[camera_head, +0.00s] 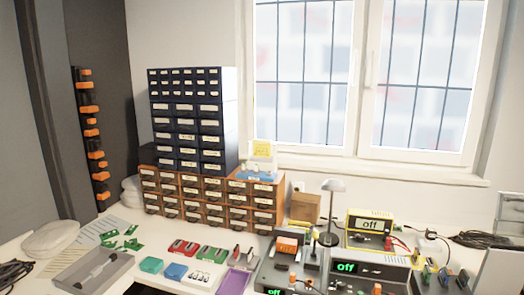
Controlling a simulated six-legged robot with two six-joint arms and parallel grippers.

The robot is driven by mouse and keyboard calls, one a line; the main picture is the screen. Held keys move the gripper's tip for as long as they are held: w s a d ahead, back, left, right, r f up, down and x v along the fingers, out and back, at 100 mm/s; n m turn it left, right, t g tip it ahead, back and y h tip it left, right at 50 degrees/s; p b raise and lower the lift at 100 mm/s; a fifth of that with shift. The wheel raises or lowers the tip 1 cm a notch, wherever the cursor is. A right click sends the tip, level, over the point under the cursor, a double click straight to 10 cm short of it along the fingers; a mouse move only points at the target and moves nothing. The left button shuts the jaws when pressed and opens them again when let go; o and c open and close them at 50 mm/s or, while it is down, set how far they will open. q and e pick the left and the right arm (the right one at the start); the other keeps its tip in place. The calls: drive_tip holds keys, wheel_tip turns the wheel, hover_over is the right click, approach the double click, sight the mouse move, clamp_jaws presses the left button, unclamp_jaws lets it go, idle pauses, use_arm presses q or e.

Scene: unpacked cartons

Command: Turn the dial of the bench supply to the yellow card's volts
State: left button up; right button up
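A yellow card (262,147) stands upright on top of the orange-brown drawer cabinet, near the wall; its writing is too small to read. A yellow bench unit (354,239) at the back right of the bench has a lit display reading "off". A dark bench unit (375,269) in front of it also has a display reading "off". Another green display (275,292) is cut by the bottom edge. I cannot tell which unit is the bench supply, and no dial setting can be read. Neither of my grippers is in view.
Dark drawer units (190,120) stand on the orange-brown drawer cabinet (160,181). A lamp (333,186) rises beside the units. A cardboard box (306,206), a purple tray (234,281), a grey tray (68,280) and green boards (132,244) crowd the white bench.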

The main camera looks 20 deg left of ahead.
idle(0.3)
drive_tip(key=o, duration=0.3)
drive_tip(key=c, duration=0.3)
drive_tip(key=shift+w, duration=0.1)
